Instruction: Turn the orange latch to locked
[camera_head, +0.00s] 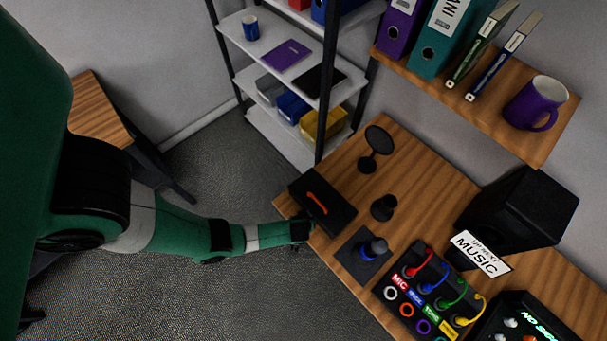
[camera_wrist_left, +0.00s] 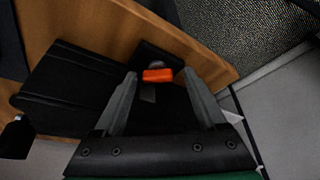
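The orange latch (camera_head: 317,198) is a slim bar on a black box (camera_head: 340,215) at the left end of the wooden table. In the left wrist view the orange latch (camera_wrist_left: 158,76) shows as a short bar between the fingertips, apart from both fingers as far as I can see. My left gripper (camera_head: 300,231) is at the box's near edge in the head view. Its fingers (camera_wrist_left: 159,80) are spread open in the left wrist view. Whether the fingers reach down beside the latch is unclear. No lock marking is readable. My right gripper is not in view.
On the table (camera_head: 424,181) stand a round black stand (camera_head: 378,140), a small black knob (camera_head: 384,207), a blue knob on a plate (camera_head: 373,250), a panel of coloured cables (camera_head: 430,290) and a black speaker (camera_head: 520,210). A shelf (camera_head: 550,140) overhangs the back.

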